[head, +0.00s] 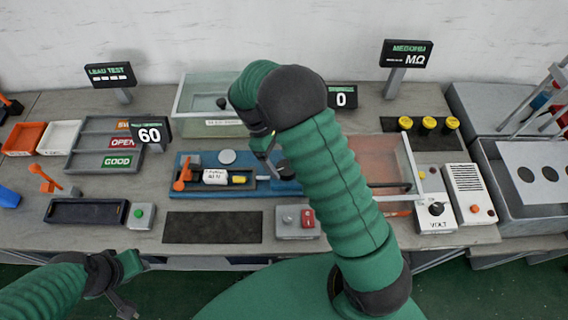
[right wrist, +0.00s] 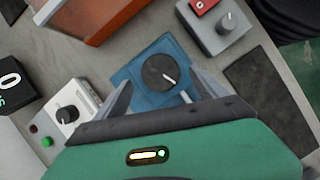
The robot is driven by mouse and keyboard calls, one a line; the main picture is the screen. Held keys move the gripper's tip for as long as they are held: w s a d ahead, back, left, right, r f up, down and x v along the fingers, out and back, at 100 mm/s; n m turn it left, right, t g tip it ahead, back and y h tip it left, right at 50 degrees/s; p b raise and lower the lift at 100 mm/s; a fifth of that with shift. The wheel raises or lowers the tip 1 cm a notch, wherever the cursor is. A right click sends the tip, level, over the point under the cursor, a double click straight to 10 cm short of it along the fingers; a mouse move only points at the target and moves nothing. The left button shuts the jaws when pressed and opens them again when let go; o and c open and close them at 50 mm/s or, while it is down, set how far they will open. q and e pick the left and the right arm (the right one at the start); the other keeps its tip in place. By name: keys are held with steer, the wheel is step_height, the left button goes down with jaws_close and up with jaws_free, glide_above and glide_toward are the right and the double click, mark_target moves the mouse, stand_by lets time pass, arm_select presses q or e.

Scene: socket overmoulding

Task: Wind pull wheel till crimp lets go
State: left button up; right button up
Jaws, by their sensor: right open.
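The pull wheel is a round black knob with a white pointer line, on the end of the blue fixture. In the right wrist view the pull wheel (right wrist: 160,72) sits between and beyond the fingertips, apart from them. In the head view the blue fixture (head: 190,160) lies mid-table, carrying an orange lever (head: 183,173), a white labelled block (head: 214,176) and a yellow piece (head: 239,180).
A display (head: 343,97) reads 0; another display (head: 150,133) reads 60. A glass tank (head: 205,122) stands behind the fixture, a red-floored tray (head: 408,160) to its right. A switch box (head: 297,222) and dark mat (head: 212,227) lie in front.

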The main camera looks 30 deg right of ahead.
mark_target(285, 165)
steer(key=x, duration=0.3)
steer(key=shift+f, duration=0.15)
steer(key=shift+c, duration=0.2)
steer(key=c, duration=1.3)
steer(key=shift+m+y+p, duration=0.4)
steer(key=shift+m+p, duration=0.25)
steer(key=shift+m, duration=0.35)
steer(key=shift+d+m+g+y+p, duration=0.15)
steer(key=shift+m+y+p, duration=0.2)
steer(key=shift+m, duration=0.6)
steer(key=shift+m+g+y+p, duration=0.15)
steer(key=shift+m+y+p, duration=0.2)
steer(key=shift+m, duration=0.6)
steer(key=shift+w, duration=0.1)
